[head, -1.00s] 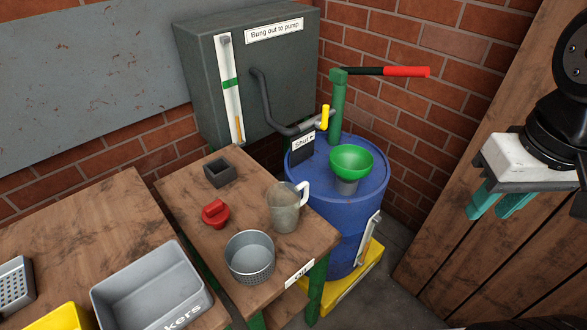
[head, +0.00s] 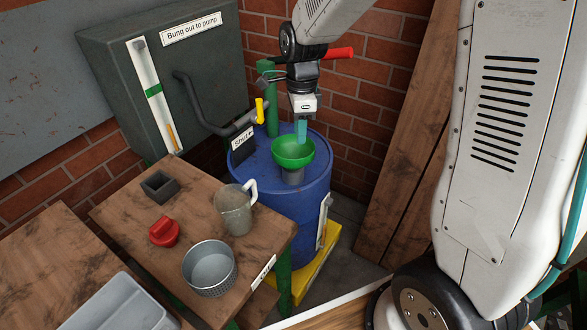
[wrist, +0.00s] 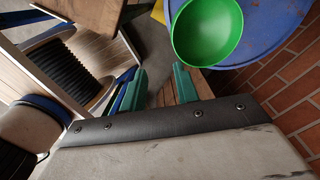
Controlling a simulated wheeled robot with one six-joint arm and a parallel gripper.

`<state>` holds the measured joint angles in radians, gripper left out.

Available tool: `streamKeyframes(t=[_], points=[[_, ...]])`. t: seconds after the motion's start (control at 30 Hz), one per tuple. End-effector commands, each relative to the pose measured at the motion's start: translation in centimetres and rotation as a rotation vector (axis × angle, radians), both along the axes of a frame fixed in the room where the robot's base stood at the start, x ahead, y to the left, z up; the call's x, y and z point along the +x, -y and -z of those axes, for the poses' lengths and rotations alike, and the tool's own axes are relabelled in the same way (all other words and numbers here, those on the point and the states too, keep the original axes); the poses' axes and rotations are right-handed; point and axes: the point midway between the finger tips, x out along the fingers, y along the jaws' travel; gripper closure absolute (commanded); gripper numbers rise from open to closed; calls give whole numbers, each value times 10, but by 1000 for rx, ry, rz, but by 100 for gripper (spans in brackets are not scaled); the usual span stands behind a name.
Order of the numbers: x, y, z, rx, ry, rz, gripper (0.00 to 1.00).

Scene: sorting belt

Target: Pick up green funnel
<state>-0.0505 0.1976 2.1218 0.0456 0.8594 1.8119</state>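The green funnel (head: 293,151) sits on a grey neck on top of the blue drum (head: 310,190), its bowl facing up. It also shows in the wrist view (wrist: 207,32), at the top right. My gripper (head: 300,132) hangs with its teal fingers pointing down at the funnel's far rim in the head view; I cannot tell from there whether they touch it. In the wrist view my gripper (wrist: 158,86) has its two fingers apart with nothing between them, and the funnel lies off beyond the right finger.
A green pump (head: 271,95) with a red handle stands on the drum behind the funnel. A yellow valve handle (head: 259,110) and pipe are to the left. A wooden table (head: 130,222) holds a clear jug (head: 234,212), a metal basket (head: 209,271) and a red cap (head: 164,232).

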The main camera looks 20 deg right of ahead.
Motion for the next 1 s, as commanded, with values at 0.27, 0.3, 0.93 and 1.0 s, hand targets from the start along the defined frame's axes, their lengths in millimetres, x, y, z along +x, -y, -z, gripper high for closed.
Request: streamKeyframes(t=[0.27,0.3,0.93,1.0], points=[[30,-5,50,-12,-34,270,69],[31,-5,54,-13,-35,279,69],[26,-2,127,-14,-34,283,69],[26,-2,127,-13,-33,283,69]])
